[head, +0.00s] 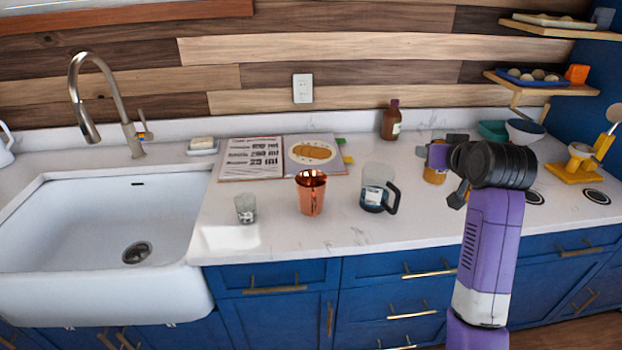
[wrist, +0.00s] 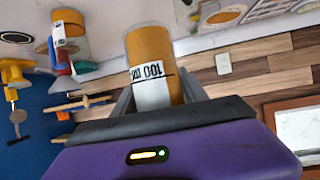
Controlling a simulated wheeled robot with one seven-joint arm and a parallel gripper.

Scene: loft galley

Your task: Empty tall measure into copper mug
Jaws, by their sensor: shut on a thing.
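My gripper (head: 438,157) is shut on a tall clear measure (head: 434,176) filled with amber contents. In the wrist view the measure (wrist: 150,65) sits between my fingers, and its white label shows an upside-down "100". It looks roughly upright in the head view, partly hidden by my gripper; whether its base touches the counter I cannot tell. The shiny copper mug (head: 311,194) stands upright on the counter, well to the left of my gripper; its inside is mostly hidden.
A glass jug (head: 374,190) with a black handle stands between the mug and my gripper. A small glass (head: 245,209) is left of the mug. An open book (head: 252,158) and a brown bottle (head: 391,122) are behind. The sink (head: 100,225) is at left.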

